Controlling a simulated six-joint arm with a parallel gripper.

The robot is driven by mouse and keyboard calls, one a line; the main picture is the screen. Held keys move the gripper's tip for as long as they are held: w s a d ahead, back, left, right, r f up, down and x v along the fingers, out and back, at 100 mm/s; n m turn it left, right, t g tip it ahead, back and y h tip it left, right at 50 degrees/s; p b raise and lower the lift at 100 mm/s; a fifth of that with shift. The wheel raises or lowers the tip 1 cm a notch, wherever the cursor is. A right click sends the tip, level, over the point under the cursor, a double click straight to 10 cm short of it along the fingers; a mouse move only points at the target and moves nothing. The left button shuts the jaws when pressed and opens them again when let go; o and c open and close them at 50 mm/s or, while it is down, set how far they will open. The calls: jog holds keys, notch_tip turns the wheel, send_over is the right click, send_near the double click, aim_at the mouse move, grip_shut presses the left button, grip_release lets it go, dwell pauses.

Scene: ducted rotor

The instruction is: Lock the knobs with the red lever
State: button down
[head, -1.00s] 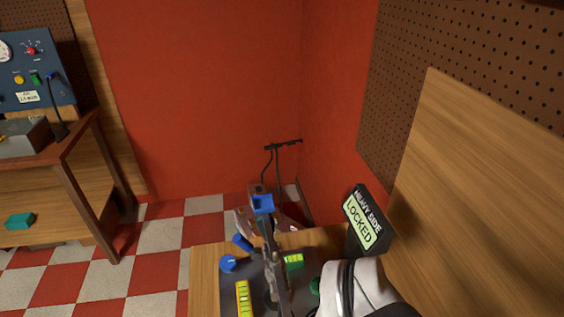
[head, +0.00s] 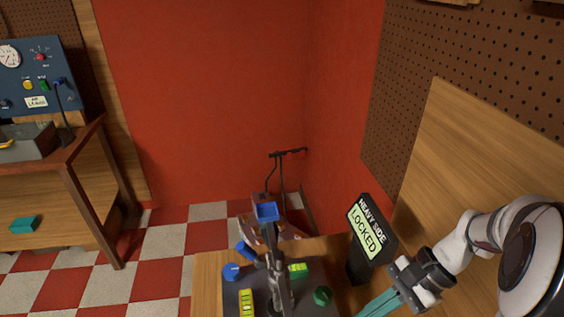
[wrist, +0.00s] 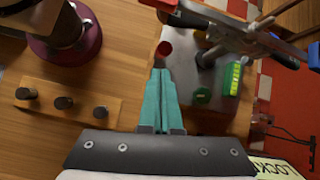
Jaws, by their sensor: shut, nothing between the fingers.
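My gripper (wrist: 160,74) is shut and empty, its two teal fingers side by side; it also shows at the bottom right of the head view (head: 378,304). A small red end (wrist: 164,48), seemingly of the red lever, shows just beyond the fingertips in the wrist view; I cannot tell if they touch. The grey base plate carries a green knob (head: 322,295) on its right and a blue knob (head: 231,272) on its left. The green knob also shows right of the fingers in the wrist view (wrist: 203,96). The sign (head: 368,235) reads "HEAVY SIDE LOCKED".
The rotor stand (head: 277,285) rises from the middle of the plate. A yellow level (head: 247,302) and a green level (head: 298,270) lie beside it. A wooden block with dark pegs (wrist: 63,102) is left of my fingers. A blue panel (head: 38,80) stands far left.

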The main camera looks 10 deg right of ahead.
jog(key=s+d+f+m+t+y, duration=0.1)
jog(key=d+f+m+y, duration=0.3)
jog(key=x, duration=0.9)
jog(key=shift+f+m+t, duration=0.25)
jog(key=shift+m+t, duration=0.15)
jog(key=shift+a, duration=0.1)
